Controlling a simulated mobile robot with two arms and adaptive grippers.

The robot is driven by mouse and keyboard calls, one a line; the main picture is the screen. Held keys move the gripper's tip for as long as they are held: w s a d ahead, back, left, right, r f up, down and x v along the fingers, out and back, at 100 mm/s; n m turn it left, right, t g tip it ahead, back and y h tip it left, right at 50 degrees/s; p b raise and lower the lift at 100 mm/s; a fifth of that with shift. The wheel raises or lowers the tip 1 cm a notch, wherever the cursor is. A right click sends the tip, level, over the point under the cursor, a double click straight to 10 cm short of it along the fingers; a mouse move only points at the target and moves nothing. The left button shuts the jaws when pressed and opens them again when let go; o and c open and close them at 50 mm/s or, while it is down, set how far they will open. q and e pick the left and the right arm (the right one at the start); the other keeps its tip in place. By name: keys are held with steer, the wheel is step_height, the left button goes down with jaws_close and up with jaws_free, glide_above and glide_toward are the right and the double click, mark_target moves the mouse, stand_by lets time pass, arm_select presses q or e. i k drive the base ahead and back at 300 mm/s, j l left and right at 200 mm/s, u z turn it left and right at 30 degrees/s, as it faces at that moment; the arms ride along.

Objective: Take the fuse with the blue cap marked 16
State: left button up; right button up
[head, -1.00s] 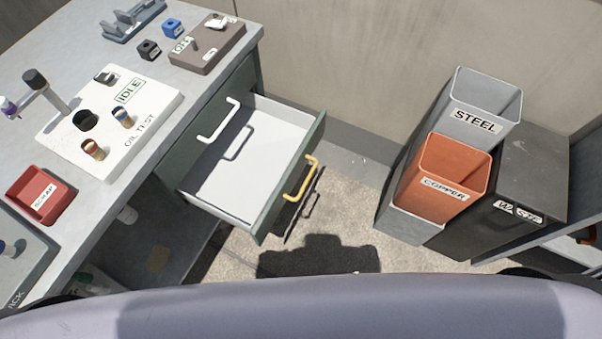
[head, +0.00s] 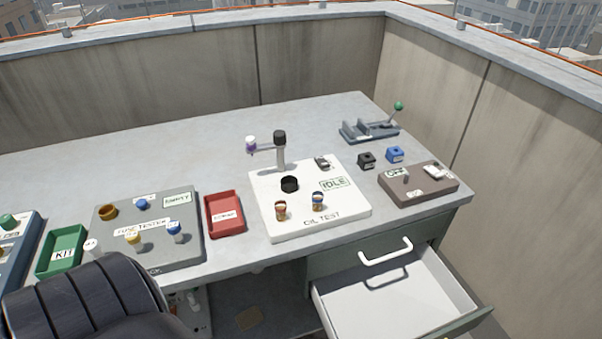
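A small fuse-like piece with a blue cap (head: 175,231) stands at the front right of the grey fuse tester (head: 190,251). Its marking is too small to read. A yellow-capped piece (head: 133,238) and a white-capped piece (head: 92,246) stand to its left. A blue round part (head: 141,204) sits further back on the tester, beside a brass-coloured ring (head: 108,212); I cannot tell what it is. Neither of my grippers is in view. A dark ribbed part of my own body covers the bottom left corner.
A red tray (head: 224,230) and the white oil tester (head: 345,212), reading IDLE, stand right of the fuse tester. A green KIT tray (head: 50,262) is left. An open, empty drawer (head: 345,300) juts out at lower right. The back of the bench is clear.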

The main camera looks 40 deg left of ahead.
mark_target(173, 227)
steer(key=u, duration=0.5)
steer(key=k+u, duration=0.1)
steer(key=u, duration=0.4)
steer(key=k+u, duration=0.1)
steer(key=u, duration=0.4)
steer(key=j+u, duration=0.1)
steer(key=u, duration=0.4)
